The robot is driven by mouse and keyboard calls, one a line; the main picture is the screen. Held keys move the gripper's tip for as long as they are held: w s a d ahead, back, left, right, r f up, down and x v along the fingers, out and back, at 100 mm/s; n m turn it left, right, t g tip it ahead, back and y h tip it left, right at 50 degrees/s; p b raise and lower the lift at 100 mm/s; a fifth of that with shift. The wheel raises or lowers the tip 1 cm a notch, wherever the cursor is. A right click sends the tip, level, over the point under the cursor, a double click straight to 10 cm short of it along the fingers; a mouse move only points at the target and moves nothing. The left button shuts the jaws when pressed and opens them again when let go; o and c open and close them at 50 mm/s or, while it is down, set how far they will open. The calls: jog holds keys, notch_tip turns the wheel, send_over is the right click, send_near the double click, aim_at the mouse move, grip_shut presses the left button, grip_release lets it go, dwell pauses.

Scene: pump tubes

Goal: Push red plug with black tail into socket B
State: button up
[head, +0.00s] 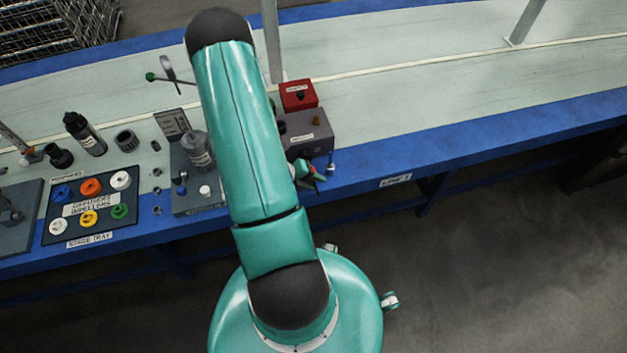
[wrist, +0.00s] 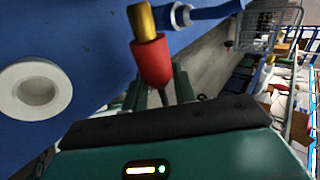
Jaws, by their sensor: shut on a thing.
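The red plug (wrist: 151,62) has a gold tip (wrist: 142,20) and a dark tail that runs down between the fingers of my gripper (wrist: 162,88). My gripper is shut on the plug, with the gold tip pointing away from the wrist. In the wrist view a white ring socket (wrist: 36,90) with a grey hole sits in a blue face, left of the plug and apart from it. A second white ring (wrist: 180,15), with a blue plug in it, is close beside the gold tip. No socket letter is readable. In the head view my gripper (head: 312,177) is at the table's front edge.
A grey box (head: 318,133) and a red box (head: 298,94) stand behind my gripper. A tray of coloured impellers (head: 125,225), a black bottle (head: 90,139) and a grey fixture (head: 183,203) are to the left.

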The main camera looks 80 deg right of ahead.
jog(key=shift+w+d, duration=0.5)
jog(key=shift+d, duration=0.35)
jog(key=shift+w+d, duration=0.5)
jog(key=shift+d, duration=0.35)
dwell(0.5)
jog(key=o, duration=1)
jog(key=shift+o, duration=0.2)
jog(key=v, duration=1.4)
